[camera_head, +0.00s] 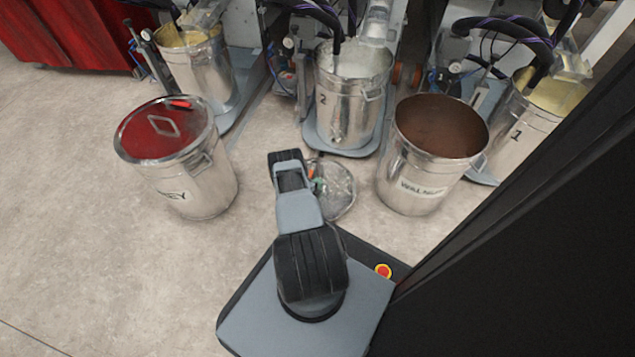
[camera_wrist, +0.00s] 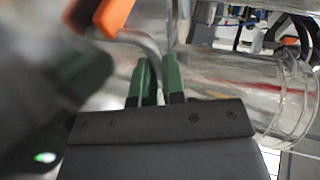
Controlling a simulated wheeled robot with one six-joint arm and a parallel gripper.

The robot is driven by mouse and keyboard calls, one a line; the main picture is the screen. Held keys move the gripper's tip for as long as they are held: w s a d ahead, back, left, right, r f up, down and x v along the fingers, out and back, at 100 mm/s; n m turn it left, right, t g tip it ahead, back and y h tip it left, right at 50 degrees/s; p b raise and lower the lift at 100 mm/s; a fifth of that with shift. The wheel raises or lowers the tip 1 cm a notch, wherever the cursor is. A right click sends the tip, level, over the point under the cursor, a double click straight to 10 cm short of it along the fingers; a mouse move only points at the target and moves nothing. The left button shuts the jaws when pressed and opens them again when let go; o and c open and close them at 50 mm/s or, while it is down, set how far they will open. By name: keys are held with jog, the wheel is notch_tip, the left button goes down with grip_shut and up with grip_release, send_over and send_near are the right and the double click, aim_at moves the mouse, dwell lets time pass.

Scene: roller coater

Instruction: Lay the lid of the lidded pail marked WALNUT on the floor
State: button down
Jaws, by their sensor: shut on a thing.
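The pail marked WALNUT (camera_head: 410,188) stands upright on the floor in the head view, right of my arm. Its top is uncovered and shows a dark brown content. Its round, shiny, see-through-looking lid (camera_head: 340,192) is left of the pail, low in front of the middle machine and partly hidden by my arm. It looks tilted; I cannot tell if it touches the floor. In the wrist view my gripper (camera_wrist: 158,78) has its green fingers shut on the lid's bent grey handle (camera_wrist: 138,40). An orange piece (camera_wrist: 114,16) is beside the handle.
A pail with a red-looking lid (camera_head: 160,130) stands left of my arm. Machines with pails numbered 2 (camera_head: 335,100) and 1 (camera_head: 515,130) line the back. A dark panel (camera_head: 540,250) blocks the right. Floor (camera_head: 90,240) is free at left.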

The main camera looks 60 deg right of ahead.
jog(key=shift+f, duration=1.05)
dwell(0.4)
jog(key=c, duration=1.1)
grip_release()
jog(key=p+v, duration=0.5)
jog(key=v, duration=0.7)
jog(key=shift+v, duration=0.85)
